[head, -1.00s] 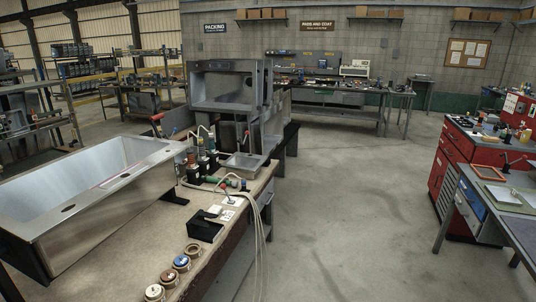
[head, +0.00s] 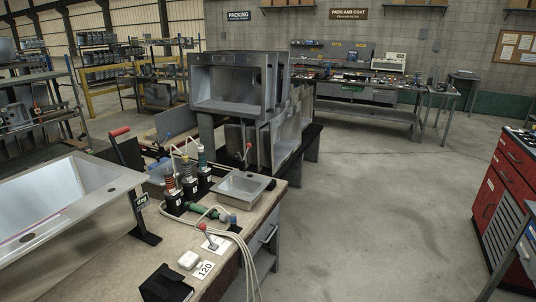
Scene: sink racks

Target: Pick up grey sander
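I cannot make out a grey sander for certain. On the near workbench (head: 107,272), upright tools with orange and green parts stand in black holders (head: 187,192). A green-bodied tool (head: 205,212) lies in front of them with pale hoses attached. A small steel basin (head: 240,187) sits to their right, at the bench's far end. Neither of my grippers is in view.
A large steel sink (head: 68,205) fills the left of the bench. A black box (head: 165,287) and a label marked 120 (head: 204,269) lie at the front. Stacked sinks (head: 236,80) stand behind. Open floor (head: 370,220) lies right, before red drawers (head: 497,195).

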